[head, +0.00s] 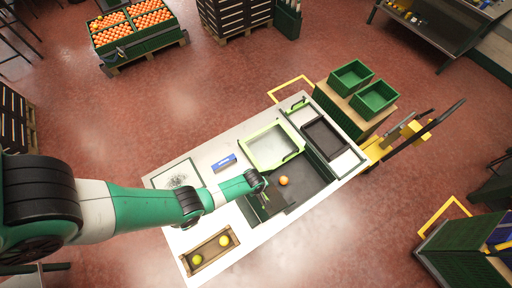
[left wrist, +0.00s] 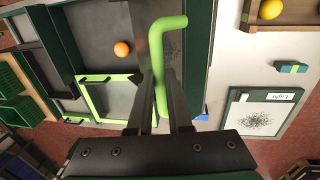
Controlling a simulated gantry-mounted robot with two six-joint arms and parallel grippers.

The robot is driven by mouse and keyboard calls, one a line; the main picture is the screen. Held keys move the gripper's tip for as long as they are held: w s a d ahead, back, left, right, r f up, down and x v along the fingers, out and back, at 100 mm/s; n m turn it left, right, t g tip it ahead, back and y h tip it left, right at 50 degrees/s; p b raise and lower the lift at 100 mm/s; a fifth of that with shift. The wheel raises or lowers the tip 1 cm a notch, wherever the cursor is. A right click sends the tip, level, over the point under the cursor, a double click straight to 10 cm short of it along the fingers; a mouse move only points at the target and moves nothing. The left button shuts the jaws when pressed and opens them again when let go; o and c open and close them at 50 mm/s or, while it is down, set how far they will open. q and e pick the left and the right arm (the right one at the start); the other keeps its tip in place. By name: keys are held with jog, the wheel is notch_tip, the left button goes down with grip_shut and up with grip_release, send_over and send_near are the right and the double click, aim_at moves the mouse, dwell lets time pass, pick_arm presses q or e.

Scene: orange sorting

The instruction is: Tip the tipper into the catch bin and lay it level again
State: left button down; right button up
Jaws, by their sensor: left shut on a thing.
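My left gripper (head: 264,197) is over the dark middle section of the bench. In the left wrist view its fingers (left wrist: 166,92) are shut on a bright green bent handle (left wrist: 168,24), which appears to belong to the tipper. The tipper's dark plate (head: 284,198) is partly hidden by the gripper, and I cannot tell its exact tilt. One orange (head: 284,181) lies on the dark surface beside it and also shows in the left wrist view (left wrist: 122,49). A green-rimmed bin (head: 250,160), perhaps the catch bin, looks empty. My right gripper is not in view.
A wooden tray (head: 190,268) with two yellow-green fruits stands at the front. A blue box (head: 223,163) and a printed sheet (head: 170,178) lie on the bench. A black tray (head: 325,137) is at the right; two green crates (head: 351,75) stand behind.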

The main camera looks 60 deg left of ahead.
pick_arm(q)
jog(key=shift+w+a+r+t, duration=0.15)
jog(key=shift+w+r, duration=0.15)
jog(key=shift+w, duration=0.2)
jog(key=shift+w+d+r+t, duration=0.15)
jog(key=shift+w+r, duration=0.15)
jog(key=shift+w, duration=0.2)
jog(key=c, duration=0.8)
grip_release()
jog(key=shift+w+a, duration=0.1)
jog(key=shift+w, duration=0.15)
jog(key=shift+c, duration=0.2)
